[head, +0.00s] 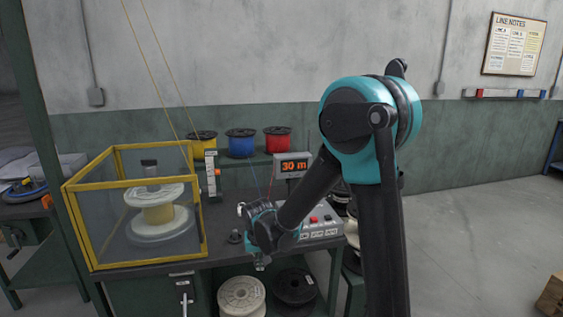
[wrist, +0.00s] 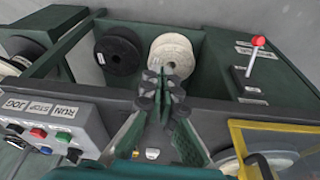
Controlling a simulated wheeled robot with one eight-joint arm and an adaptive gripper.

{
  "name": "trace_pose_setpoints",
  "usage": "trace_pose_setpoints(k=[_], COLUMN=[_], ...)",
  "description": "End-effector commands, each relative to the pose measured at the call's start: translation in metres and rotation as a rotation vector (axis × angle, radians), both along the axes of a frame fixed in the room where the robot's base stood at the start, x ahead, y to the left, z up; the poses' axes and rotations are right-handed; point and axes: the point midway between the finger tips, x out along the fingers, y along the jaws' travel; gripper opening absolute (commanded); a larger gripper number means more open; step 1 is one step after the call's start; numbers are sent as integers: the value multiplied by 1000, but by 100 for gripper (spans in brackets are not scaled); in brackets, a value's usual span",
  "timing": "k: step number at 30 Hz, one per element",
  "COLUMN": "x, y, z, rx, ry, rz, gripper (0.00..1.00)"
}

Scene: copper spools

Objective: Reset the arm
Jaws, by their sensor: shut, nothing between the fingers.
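My arm is teal and black and rises in the right middle of the head view. It bends at a high elbow and reaches down left to the bench front. My gripper (head: 261,265) hangs in front of the bench edge, left of the control box (head: 318,228). In the wrist view its dark fingers (wrist: 165,88) are together, with nothing between them. Behind them show a black spool (wrist: 118,52) and a pale spool (wrist: 173,55) on the lower shelf.
A yellow-framed guard (head: 132,207) encloses a spool of copper-coloured wire (head: 158,212) on the left bench. Yellow, blue and red spools stand on the back shelf by a display reading 30 m (head: 293,166). A red-knobbed lever (wrist: 256,48) stands right in the wrist view. Open floor lies at right.

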Motion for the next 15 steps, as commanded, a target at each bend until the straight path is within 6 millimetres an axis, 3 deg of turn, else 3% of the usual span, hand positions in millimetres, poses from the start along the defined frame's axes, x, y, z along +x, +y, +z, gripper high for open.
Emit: trace_pose_setpoints(k=[1,3,15], x=[-4,-9,-63], y=[-21,-45,-166], z=[7,14,36], rx=[2,8,22], ry=[-2,-6,-43], rz=[-12,-21,-70], gripper=[0,0,0])
